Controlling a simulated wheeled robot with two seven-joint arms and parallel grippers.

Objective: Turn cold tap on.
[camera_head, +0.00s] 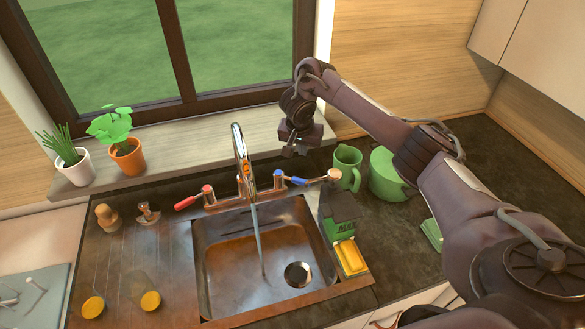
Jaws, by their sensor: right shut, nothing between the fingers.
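The tap (243,165) stands behind the sink, with a curved metal spout and a stream of water (260,240) falling into the basin. Its blue-marked cold handle (291,181) sticks out to the right. Its red-marked hot handle (190,202) sticks out to the left. My right gripper (294,152) points down behind and above the blue handle, near the window sill. It is shut and empty, and looks apart from the handle. My left gripper is out of view.
A green jug (346,168) and green pot (386,176) stand right of the tap, below my right arm. A yellow sponge (351,258) lies at the right edge of the sink basin (215,265). Potted plants (127,157) stand on the sill.

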